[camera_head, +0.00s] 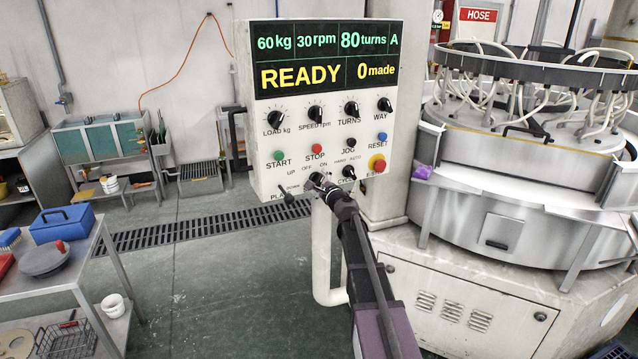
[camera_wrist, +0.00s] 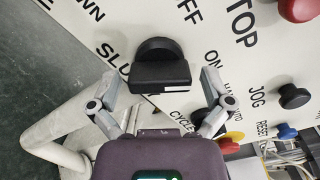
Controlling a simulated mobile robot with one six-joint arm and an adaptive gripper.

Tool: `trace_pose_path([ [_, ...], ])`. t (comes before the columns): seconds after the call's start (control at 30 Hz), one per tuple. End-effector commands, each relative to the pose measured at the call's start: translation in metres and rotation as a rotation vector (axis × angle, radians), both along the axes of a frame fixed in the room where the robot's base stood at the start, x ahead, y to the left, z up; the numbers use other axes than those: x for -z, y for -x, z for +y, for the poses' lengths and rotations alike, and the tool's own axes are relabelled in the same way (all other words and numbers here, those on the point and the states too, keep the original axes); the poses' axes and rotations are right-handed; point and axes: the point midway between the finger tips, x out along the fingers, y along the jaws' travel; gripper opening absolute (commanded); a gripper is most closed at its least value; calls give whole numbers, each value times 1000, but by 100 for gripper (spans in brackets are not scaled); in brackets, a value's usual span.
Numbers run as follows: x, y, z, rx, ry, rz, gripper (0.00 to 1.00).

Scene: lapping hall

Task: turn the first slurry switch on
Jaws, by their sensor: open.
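The slurry switch is a black rotary knob (camera_wrist: 160,62) on the white control panel (camera_head: 262,170). Lettering starting "SLU" shows beside it in the wrist view, with OFF and ON on its other side. A small white mark shows on the knob's near edge; I cannot tell which setting it stands at. My gripper (camera_wrist: 158,80) is open, with one finger on each side of the knob and a visible gap on both sides. In the head view my gripper (camera_head: 322,182) is at the panel's lower middle and hides most of the knob.
The JOG button (camera_wrist: 292,96) and red STOP button (camera_wrist: 298,8) are near. A yellow-ringed red emergency button (camera_head: 377,163) sits on the panel's lower right. The display (camera_head: 326,58) reads READY. The round lapping machine (camera_head: 520,150) stands at right, a side table (camera_head: 85,265) at left.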

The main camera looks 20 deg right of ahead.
Motion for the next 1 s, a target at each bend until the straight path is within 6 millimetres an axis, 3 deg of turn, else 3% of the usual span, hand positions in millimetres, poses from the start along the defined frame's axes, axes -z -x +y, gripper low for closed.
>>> trace_pose_path([
  [0.27,0,3,0,0,1,0,100],
  [0.47,0,17,-2,0,2,0,100],
  [1.0,0,97,-12,1,1,0,100],
])
